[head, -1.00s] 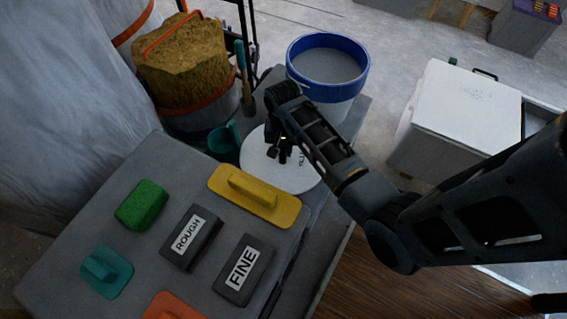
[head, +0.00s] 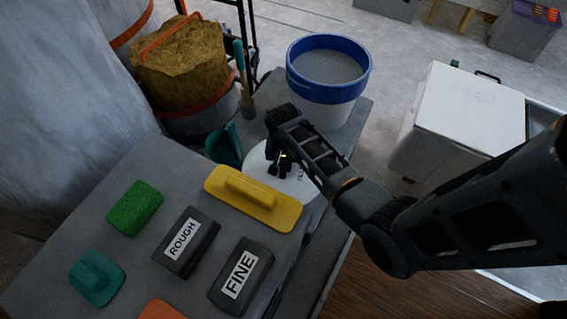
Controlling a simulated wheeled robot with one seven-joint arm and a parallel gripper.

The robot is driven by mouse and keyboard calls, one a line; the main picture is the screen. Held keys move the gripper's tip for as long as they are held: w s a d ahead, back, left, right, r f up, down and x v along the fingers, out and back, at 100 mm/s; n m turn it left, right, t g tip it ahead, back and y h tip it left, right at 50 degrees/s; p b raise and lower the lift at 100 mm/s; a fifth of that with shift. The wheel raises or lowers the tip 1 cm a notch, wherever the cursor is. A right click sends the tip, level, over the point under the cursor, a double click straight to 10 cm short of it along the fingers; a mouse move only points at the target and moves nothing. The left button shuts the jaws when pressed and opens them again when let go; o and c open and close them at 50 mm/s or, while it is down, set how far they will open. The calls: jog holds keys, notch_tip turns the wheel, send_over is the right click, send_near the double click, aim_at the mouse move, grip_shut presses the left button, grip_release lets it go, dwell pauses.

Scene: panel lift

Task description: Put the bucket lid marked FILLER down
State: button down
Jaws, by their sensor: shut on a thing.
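The white round bucket lid (head: 255,158) is in the head view, at the far part of the grey bench top, behind the yellow float. Dark lettering shows on its right part, mostly covered by my arm. My gripper (head: 283,168) is over the lid's middle and shut on it. My wrist and fingers hide part of the lid. I cannot tell whether the lid rests on the bench or hangs just above it. The open bucket with a blue rim (head: 328,80) stands behind the lid and holds grey material.
A yellow float (head: 253,199) lies right in front of the lid. A green sponge (head: 135,208), the ROUGH block (head: 186,241), the FINE block (head: 241,276) and a teal float (head: 97,277) lie nearer. A teal scoop (head: 224,146) is left of the lid. A white box (head: 466,108) stands right.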

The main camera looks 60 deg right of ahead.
aim_at(284, 165)
jog(key=c, duration=1)
grip_release()
jog(key=shift+o, duration=0.2)
notch_tip(284, 165, up, 12)
jog(key=p, duration=0.4)
